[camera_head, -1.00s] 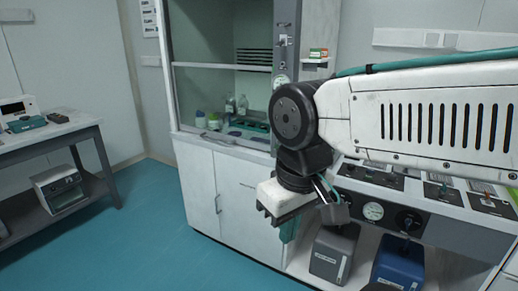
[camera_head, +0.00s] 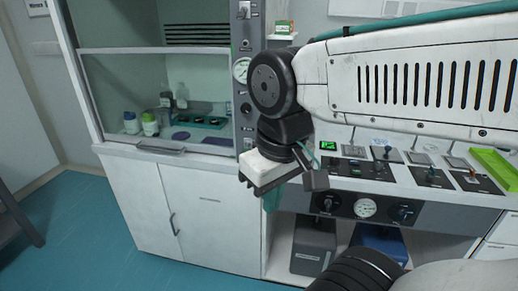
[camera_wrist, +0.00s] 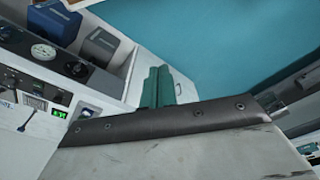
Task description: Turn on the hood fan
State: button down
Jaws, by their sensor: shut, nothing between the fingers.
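The fume hood (camera_head: 110,80) stands at the left in the head view, a white cabinet with a glass sash over a lit work space. A narrow grey control panel (camera_head: 244,95) with small knobs and a round gauge (camera_head: 241,70) runs down its right post. Part of that panel is hidden behind my arm. My gripper (camera_head: 271,202) hangs from the wrist, right of the hood's lower cabinet and below the panel, apart from both. Its teal fingers (camera_wrist: 158,85) show together and empty in the wrist view. I cannot tell which control is the fan's.
Bottles (camera_head: 150,124) and a teal tray (camera_head: 203,121) stand inside the hood. At the right, a bench (camera_head: 455,198) carries several switch panels and a green tray (camera_head: 494,163). Grey and blue boxes (camera_head: 313,246) sit below it. Teal floor (camera_head: 80,240) is free at the lower left.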

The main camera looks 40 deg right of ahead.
jog(key=shift+w+d, duration=0.1)
jog(key=w+d+f+m+t+y, duration=0.1)
jog(key=w+d+f+m+y, duration=0.1)
jog(key=w+m+y, duration=0.55)
jog(key=w+d+f+m+t+y, duration=0.1)
jog(key=w+d+f+m+y, duration=0.2)
jog(key=w, duration=0.7)
jog(key=w+d+f+m+t+h, duration=0.1)
jog(key=w+d+f+m+t, duration=0.1)
jog(key=d, duration=0.5)
jog(key=w+d+f+m+t+h, duration=0.1)
jog(key=w+d+f+m+t, duration=0.2)
jog(key=d+m, duration=0.4)
jog(key=w+d+f+m+t+h, duration=0.1)
jog(key=w+d+f+m+t, duration=0.1)
jog(key=d+f+m+t, duration=0.2)
jog(key=d, duration=0.3)
jog(key=shift+w+d+f+m+t+h, duration=0.15)
jog(key=shift+w+f+m+t+h, duration=0.15)
jog(key=shift+w+m+h, duration=0.1)
